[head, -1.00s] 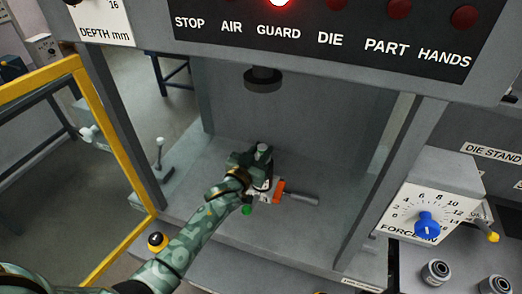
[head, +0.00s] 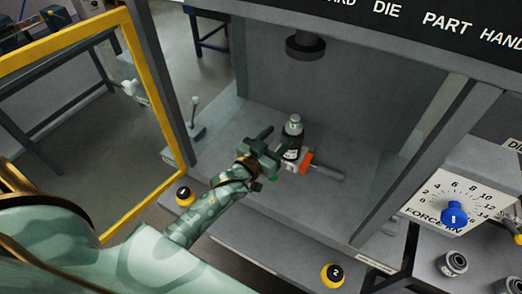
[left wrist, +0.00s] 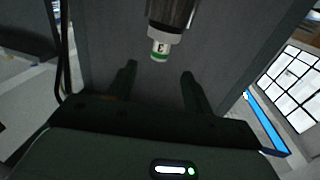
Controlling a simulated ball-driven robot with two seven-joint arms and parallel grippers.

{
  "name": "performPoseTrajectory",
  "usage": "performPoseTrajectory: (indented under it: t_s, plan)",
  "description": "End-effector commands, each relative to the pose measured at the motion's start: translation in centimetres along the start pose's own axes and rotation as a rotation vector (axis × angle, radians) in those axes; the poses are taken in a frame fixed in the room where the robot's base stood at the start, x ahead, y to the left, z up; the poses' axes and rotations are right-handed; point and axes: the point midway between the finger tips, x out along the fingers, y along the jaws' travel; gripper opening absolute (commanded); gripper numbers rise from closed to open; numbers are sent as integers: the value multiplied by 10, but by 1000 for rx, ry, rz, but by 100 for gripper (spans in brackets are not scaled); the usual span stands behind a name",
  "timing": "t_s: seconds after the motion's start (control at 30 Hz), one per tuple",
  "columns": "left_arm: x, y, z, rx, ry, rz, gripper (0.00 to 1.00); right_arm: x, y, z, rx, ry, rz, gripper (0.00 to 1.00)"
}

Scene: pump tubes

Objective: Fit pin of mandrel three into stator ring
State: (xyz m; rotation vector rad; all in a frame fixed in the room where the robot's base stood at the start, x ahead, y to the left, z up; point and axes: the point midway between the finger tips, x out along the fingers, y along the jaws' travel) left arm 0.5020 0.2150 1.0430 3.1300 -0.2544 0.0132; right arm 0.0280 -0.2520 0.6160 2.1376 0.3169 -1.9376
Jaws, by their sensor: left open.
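The mandrel (head: 294,125), grey-topped with a green band, stands upright in a dark holder on the press bed. In the left wrist view its pale, green-banded end (left wrist: 160,46) carries one character, perhaps a 3, and lies just beyond the fingertips. My left gripper (head: 268,143) is open and empty, just left of and in front of the mandrel. Its two spread fingers show in the left wrist view (left wrist: 159,70). The pin and the stator ring cannot be made out; the lower part is partly hidden by my gripper. My right gripper is out of view.
An orange clamp piece (head: 306,161) with a grey bar lies right of the holder. A dark round ram (head: 305,45) hangs above. Press posts flank the bed, and a yellow-framed guard (head: 134,110) stands left. Grey round parts (head: 453,264) sit at lower right.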

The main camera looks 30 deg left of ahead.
Motion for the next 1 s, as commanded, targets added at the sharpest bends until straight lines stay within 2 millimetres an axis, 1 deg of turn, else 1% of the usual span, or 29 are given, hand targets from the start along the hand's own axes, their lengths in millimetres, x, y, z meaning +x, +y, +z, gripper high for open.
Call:
performPoseTrajectory:
  t_s: [0.03,0.1,0.2,0.3,0.37,0.53,1.0]
  plan:
    - [-15,0,0,-1,-1,0,51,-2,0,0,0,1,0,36]
    - [-33,0,0,1,-1,0,51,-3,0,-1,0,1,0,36]
    - [-54,0,0,1,0,0,51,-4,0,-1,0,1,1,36]
    - [-68,0,0,0,1,0,51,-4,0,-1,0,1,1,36]
    - [-74,0,0,0,1,-1,51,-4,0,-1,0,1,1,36]
    - [-80,0,0,1,3,0,51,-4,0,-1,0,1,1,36]
    - [-80,0,0,0,3,0,51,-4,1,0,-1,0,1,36]
